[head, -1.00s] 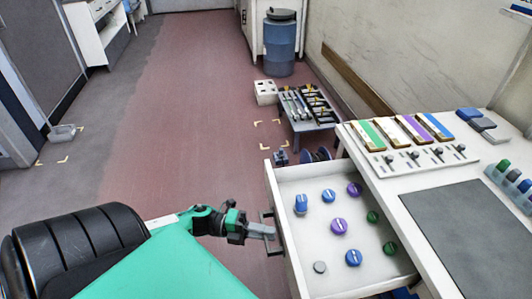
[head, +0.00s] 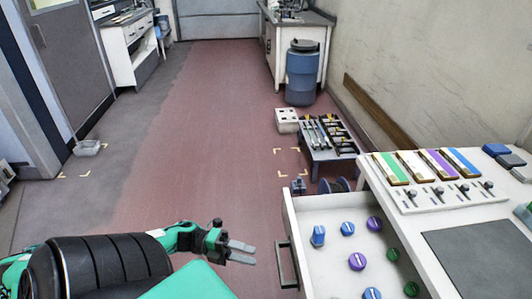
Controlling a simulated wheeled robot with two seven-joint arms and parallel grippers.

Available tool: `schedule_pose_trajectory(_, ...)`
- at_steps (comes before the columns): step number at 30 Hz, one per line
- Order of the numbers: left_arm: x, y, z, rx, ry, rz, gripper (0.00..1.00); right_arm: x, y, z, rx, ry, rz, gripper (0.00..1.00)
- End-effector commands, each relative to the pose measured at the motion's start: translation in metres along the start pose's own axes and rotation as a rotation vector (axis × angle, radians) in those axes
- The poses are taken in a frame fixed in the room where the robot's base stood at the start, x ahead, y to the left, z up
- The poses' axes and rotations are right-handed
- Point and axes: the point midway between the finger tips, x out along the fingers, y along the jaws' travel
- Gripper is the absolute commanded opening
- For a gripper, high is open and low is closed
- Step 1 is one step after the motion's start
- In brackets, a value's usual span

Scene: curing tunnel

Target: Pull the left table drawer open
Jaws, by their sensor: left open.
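The left table drawer (head: 315,213) stands pulled out from the white table (head: 391,208) at the lower right. Its dark bar handle (head: 287,264) is on the side facing left. Inside lie several blue, purple and green round knobs, such as a purple one (head: 357,261). My left gripper (head: 243,252) is to the left of the handle, open and empty, with a gap between its fingertips and the handle. The drawer's near end is cut off by the bottom edge of the picture. My right gripper is not in view.
On the table are coloured strips (head: 437,164), a panel with levers (head: 450,193) and a dark mat (head: 478,258). A low rack (head: 328,137), a white block (head: 287,120) and a blue barrel (head: 302,75) stand beyond. The red floor to the left is clear.

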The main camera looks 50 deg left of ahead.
Motion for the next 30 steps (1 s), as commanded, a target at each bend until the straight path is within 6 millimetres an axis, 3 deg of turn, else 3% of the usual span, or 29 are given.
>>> schedule_pose_trajectory(3, -0.022, 0.002, 0.0, -0.002, -0.002, 0.002, 0.42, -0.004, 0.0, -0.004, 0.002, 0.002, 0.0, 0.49)
schedule_pose_trajectory(9, -0.04, 0.001, 0.0, -0.001, -0.001, 0.0, 0.42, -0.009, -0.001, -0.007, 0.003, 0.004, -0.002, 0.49)
schedule_pose_trajectory(22, -0.041, 0.0, 0.0, 0.0, -0.001, -0.001, 0.42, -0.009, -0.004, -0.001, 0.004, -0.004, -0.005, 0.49)
schedule_pose_trajectory(30, -0.042, 0.003, 0.002, -0.011, -0.019, 0.0, 0.42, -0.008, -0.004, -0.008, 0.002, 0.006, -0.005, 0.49)
